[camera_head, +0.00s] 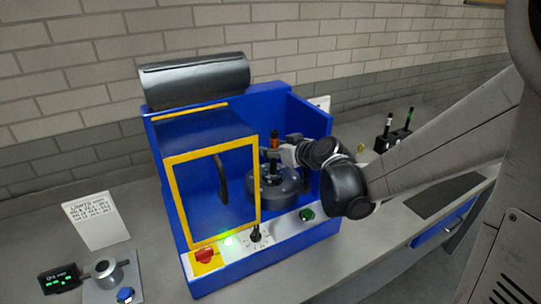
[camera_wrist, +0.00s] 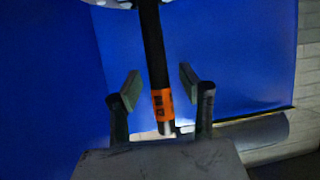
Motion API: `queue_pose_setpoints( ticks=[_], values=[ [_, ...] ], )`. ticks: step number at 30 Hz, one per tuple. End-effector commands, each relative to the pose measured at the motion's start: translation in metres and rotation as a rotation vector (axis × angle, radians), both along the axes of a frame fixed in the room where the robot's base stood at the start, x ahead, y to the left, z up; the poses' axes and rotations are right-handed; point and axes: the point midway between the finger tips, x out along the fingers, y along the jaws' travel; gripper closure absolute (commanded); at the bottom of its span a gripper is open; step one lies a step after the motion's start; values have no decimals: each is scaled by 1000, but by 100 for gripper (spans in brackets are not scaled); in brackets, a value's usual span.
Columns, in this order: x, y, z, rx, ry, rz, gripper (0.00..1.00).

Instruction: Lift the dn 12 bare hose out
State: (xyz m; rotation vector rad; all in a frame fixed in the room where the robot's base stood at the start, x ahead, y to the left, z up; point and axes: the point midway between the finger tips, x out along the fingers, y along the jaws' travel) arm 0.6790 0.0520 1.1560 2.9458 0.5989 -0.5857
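The bare hose is a thin black tube with an orange band and a metal-coloured end; it runs down the middle of the wrist view (camera_wrist: 154,50). In the head view its orange-banded part (camera_head: 274,139) shows above the dark round fixture (camera_head: 280,190) inside the blue machine. My gripper (camera_wrist: 159,88) is open, with one finger pad on each side of the hose and a visible gap on both sides. In the head view my gripper (camera_head: 275,156) reaches into the machine from the right, beside the hose. The hose's lower part is hidden there.
The blue machine (camera_head: 305,247) has a yellow-framed door (camera_head: 208,152) at the left of the opening and a red knob (camera_head: 205,256) in front. A rack (camera_head: 390,140) with upright pieces stands right. A sign (camera_head: 97,220) and green-lit display (camera_head: 60,279) are left.

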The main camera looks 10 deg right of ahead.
Motion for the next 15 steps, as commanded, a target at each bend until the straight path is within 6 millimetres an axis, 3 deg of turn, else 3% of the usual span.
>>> queue_pose_setpoints(
  ticks=[4,13,15],
  values=[
    [0,0,0,0,0,0,61],
    [0,0,0,0,0,0,100],
    [0,0,0,0,0,0,100]
  ],
)
